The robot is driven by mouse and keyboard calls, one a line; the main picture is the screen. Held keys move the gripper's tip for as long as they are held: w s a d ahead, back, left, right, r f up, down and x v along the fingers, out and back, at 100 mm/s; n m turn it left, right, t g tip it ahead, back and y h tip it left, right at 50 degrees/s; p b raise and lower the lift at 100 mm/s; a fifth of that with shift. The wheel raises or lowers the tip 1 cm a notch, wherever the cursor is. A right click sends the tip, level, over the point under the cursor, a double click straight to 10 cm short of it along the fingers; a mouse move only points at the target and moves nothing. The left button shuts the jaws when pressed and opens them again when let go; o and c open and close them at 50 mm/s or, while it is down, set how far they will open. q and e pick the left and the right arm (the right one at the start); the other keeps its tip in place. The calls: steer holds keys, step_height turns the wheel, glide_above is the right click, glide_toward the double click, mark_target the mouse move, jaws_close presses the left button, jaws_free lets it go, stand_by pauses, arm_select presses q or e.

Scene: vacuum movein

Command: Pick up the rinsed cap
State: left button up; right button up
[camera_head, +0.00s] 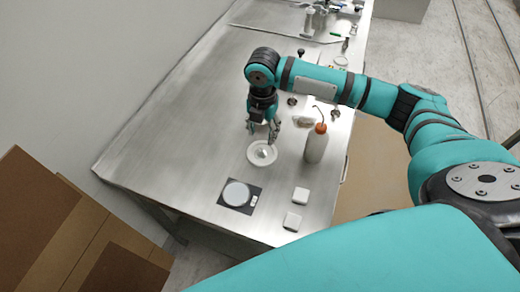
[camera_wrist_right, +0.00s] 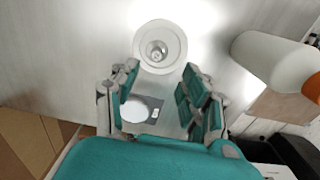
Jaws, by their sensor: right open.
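A small shiny cap (camera_wrist_right: 157,50) lies in a round white dish (camera_wrist_right: 141,35), as the right wrist view shows. In the head view the dish (camera_head: 251,158) stands on the steel table, with the cap (camera_head: 264,152) small in it. My right gripper (camera_head: 263,132) is open and points down above the far side of the dish. In the right wrist view its fingers (camera_wrist_right: 160,78) are spread apart with nothing between them, and the dish shows just beyond the fingertips. My left gripper is out of view.
A white bottle with an orange top (camera_head: 316,148) stands close to the right of the dish. A scale with a round plate (camera_head: 237,193) and two white blocks (camera_head: 301,195) lie nearer the front edge. The table's left side is clear.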

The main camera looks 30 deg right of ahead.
mark_target(260, 150)
step_height(260, 150, down, 3)
steer(key=shift+w+a, duration=0.1)
steer(key=f+p, duration=0.1)
steer(key=f, duration=0.1)
steer(key=f+p, duration=0.1)
steer(key=f, duration=0.1)
steer(key=shift+a+f, duration=0.2)
steer(key=shift+f, duration=0.45)
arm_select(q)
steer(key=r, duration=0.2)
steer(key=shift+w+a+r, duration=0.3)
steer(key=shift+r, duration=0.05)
arm_select(e)
jaws_close()
